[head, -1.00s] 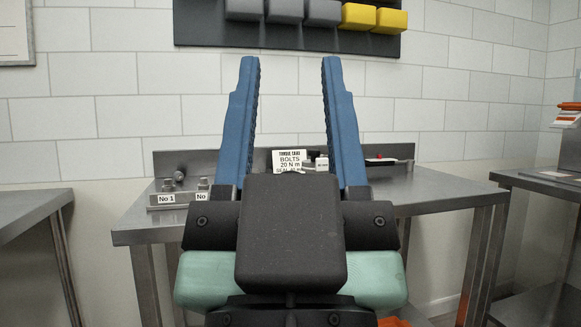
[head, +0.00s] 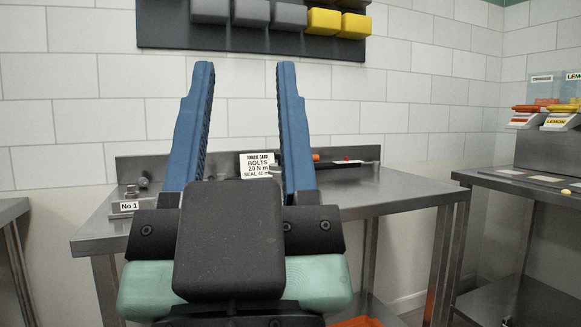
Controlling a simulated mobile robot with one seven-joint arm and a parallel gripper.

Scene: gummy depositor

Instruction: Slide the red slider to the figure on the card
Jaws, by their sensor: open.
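My gripper (head: 245,68) is open and empty. Its two blue fingers point up in front of the steel table and hide part of it. A dark bar-shaped tool (head: 345,166) with an orange end lies at the back of the table, right of the card. A small red spot (head: 346,161) shows on it; I cannot tell whether this is the red slider.
The steel table (head: 390,195) has a clear top on its right side. A "No 1" label (head: 129,206) and metal parts sit at its left. Another steel table (head: 530,185) with lemon-labelled dispensers (head: 563,121) stands at the right. Grey and yellow blocks (head: 322,20) hang on the wall.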

